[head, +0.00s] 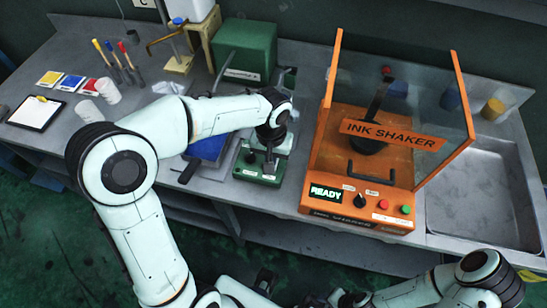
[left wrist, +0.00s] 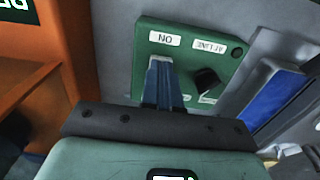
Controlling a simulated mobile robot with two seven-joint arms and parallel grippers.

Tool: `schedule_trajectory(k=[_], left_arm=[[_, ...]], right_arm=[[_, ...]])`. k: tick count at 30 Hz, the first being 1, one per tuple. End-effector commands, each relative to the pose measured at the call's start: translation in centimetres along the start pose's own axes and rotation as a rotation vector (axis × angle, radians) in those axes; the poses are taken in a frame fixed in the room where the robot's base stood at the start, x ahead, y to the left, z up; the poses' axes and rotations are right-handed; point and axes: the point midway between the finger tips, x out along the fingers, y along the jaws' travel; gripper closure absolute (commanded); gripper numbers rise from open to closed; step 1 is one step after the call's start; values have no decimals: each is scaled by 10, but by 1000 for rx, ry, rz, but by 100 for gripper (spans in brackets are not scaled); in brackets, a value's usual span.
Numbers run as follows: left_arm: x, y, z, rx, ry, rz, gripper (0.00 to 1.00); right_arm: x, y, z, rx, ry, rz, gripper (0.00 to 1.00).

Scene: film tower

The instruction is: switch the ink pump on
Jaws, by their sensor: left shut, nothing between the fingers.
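A small green control panel (head: 258,170) sits on the bench, left of the orange ink shaker. In the left wrist view, the panel (left wrist: 190,65) shows an upside-down ON label (left wrist: 165,39), an AT LINE label (left wrist: 208,46) and a black knob (left wrist: 207,80). My left gripper (left wrist: 160,62) is shut and empty, its fingertips over the panel just beside the ON label. Whatever lies under the fingertips is hidden, and I cannot tell whether they touch it. In the head view my left gripper (head: 270,158) is mostly covered by its wrist. My right arm (head: 480,278) is low at the right; its fingers are unclear.
The orange ink shaker (head: 360,215) with a READY display stands close on the panel's right. A large green box (head: 245,55) stands behind. A blue tray (head: 205,148) lies left of the panel. A sink (head: 490,205) is at the far right.

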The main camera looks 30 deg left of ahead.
Motion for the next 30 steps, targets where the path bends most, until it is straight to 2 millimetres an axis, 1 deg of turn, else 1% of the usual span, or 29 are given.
schedule_trajectory(k=[7,11,14,30], left_arm=[[4,0,0,0,0,0,100],[2,0,0,0,0,0,100],[-3,0,0,0,0,0,100],[-48,0,-1,0,2,1,100]], right_arm=[[3,1,1,0,-2,1,57],[2,1,0,0,-1,0,57],[-2,-1,-1,0,1,0,57],[-35,-16,-11,-7,20,-7,57]])
